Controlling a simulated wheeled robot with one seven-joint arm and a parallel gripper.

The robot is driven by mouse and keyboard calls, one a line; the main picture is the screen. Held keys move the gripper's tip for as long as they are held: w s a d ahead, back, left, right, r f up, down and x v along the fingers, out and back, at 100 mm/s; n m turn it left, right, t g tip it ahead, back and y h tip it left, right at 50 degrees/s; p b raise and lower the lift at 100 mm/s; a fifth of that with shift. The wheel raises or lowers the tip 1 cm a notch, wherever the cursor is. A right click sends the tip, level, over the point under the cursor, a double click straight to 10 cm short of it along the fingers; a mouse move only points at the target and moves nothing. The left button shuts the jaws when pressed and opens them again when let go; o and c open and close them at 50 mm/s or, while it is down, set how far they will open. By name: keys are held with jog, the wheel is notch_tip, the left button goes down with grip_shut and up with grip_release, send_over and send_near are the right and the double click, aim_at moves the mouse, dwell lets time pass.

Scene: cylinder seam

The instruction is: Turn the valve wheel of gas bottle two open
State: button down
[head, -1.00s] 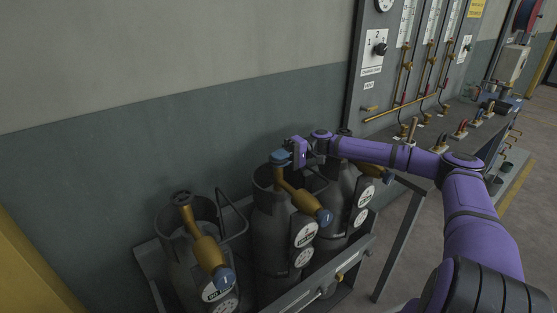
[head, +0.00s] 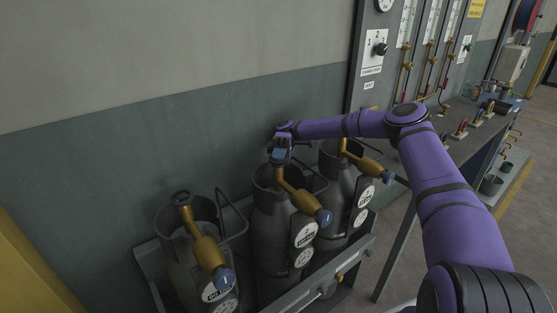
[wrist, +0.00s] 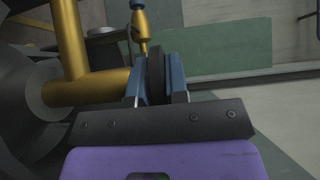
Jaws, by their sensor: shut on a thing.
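Three grey gas bottles stand in a row in a rack by the wall. The middle bottle (head: 268,235) has a brass valve (head: 296,197) with a blue-capped regulator end. My gripper (head: 278,156) is at the top of this valve, its blue fingers pointing down. In the wrist view, my gripper (wrist: 157,85) is shut with a dark valve wheel (wrist: 155,68) between its two blue fingers. The wheel is seen edge-on, next to the brass valve body (wrist: 78,60). In the head view the fingers hide the wheel. I cannot read how far it is turned.
The left bottle (head: 190,265) and right bottle (head: 343,205) stand close on either side, each with a brass valve. The grey wall is just behind. A gauge panel (head: 376,75) and a bench (head: 462,150) stand to the right.

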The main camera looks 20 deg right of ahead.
jog(key=shift+n+h, duration=0.3)
jog(key=shift+h, duration=0.2)
jog(key=c, duration=1.1)
grip_release()
jog(key=shift+r, duration=0.1)
